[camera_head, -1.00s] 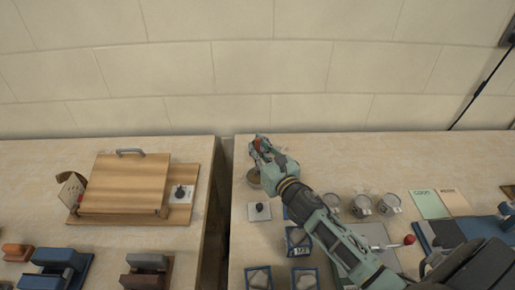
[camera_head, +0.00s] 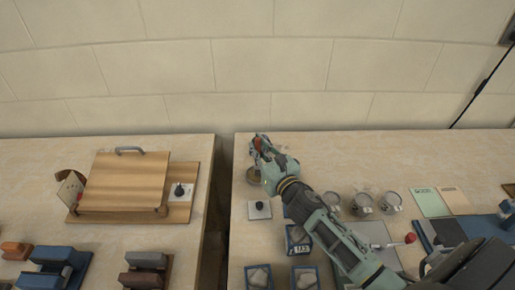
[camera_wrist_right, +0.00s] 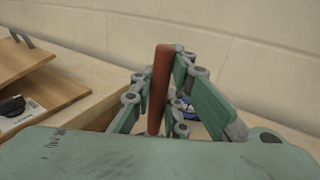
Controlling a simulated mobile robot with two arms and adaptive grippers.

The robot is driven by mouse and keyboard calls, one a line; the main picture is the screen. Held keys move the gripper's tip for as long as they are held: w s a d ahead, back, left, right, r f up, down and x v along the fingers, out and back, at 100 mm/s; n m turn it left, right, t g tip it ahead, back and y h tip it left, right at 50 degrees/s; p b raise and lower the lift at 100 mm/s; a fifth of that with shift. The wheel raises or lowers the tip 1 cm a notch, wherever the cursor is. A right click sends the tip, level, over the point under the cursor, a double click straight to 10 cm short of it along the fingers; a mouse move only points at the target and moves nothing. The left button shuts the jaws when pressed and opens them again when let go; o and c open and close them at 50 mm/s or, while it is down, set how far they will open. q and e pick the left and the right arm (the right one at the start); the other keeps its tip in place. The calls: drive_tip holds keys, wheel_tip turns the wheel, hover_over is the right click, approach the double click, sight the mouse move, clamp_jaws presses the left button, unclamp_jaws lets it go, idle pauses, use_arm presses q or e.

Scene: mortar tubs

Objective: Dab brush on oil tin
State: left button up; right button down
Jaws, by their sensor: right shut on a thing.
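My right gripper (camera_head: 260,143) is at the far left corner of the right-hand table. It is shut on a red-brown handle (camera_wrist_right: 160,88), which stands near upright between the fingers in the right wrist view. The brush's lower end is hidden there. A small round tin (camera_head: 253,176) sits on the table just below and beside the gripper in the head view, partly covered by it. I cannot tell whether the brush touches the tin. My left gripper is not in view.
A white plate with a dark knob (camera_head: 260,210) lies near the tin. Several metal cups (camera_head: 362,203) and blue-framed trays (camera_head: 298,240) stand to the right and in front. A gap (camera_head: 220,200) separates the tables. A wooden board with a handle (camera_head: 125,182) is on the left table.

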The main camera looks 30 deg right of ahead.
sight(258, 138)
drive_tip(key=shift+f+b, duration=0.4)
drive_tip(key=shift+f, duration=0.05)
drive_tip(key=shift+s+f, duration=0.1)
drive_tip(key=shift+f, duration=0.05)
idle(1.1)
wheel_tip(258, 138, up, 7)
drive_tip(key=p, duration=0.6)
drive_tip(key=shift+r+p, duration=0.2)
drive_tip(key=shift+p, duration=0.15)
drive_tip(key=shift+f, duration=0.1)
idle(0.3)
